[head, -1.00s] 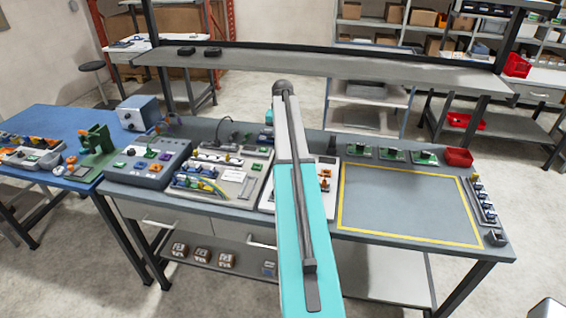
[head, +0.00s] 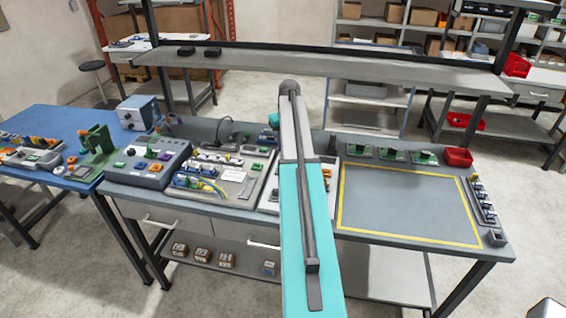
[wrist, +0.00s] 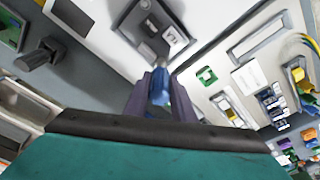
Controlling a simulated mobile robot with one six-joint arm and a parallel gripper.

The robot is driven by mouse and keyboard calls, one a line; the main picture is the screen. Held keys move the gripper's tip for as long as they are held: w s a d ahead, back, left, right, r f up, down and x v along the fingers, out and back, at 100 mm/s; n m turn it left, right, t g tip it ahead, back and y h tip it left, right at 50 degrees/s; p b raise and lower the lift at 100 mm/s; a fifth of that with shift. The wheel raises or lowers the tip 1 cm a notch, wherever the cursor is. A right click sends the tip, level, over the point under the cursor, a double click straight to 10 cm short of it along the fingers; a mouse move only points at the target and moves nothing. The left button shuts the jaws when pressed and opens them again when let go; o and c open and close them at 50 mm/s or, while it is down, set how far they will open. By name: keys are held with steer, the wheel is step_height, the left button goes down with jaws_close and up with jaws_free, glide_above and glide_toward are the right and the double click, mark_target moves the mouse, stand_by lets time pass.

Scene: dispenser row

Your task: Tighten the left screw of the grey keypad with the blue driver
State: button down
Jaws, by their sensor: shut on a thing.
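My gripper (wrist: 160,100) is shut on the blue driver (wrist: 161,86), whose blue handle shows between the dark fingers in the wrist view. Beyond the driver lies a grey unit with small pale and dark parts (wrist: 143,25), which looks like the grey keypad. The driver's tip and the left screw cannot be made out, so I cannot tell whether they touch. In the head view my own arm hides the middle of the bench, and the gripper and driver cannot be made out there.
In the wrist view, a pale board with switches and wires (wrist: 243,77) lies to the right. A dark knob-like part (wrist: 40,55) stands at the left. In the head view, a yellow-outlined area (head: 405,205) on the bench is clear, with a red bin (head: 458,157) behind it.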

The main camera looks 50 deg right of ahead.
steer(key=shift+n+y, duration=0.3)
steer(key=shift+n, duration=1.4)
steer(key=shift+n, duration=0.9)
steer(key=n, duration=0.4)
steer(key=shift+y, duration=0.4)
steer(key=shift+n+g+y, duration=0.3)
steer(key=shift+n, duration=2.8)
steer(key=shift+f, duration=0.1)
steer(key=shift+f+n+b, duration=0.25)
steer(key=shift+n+b, duration=0.2)
steer(key=shift+n, duration=0.85)
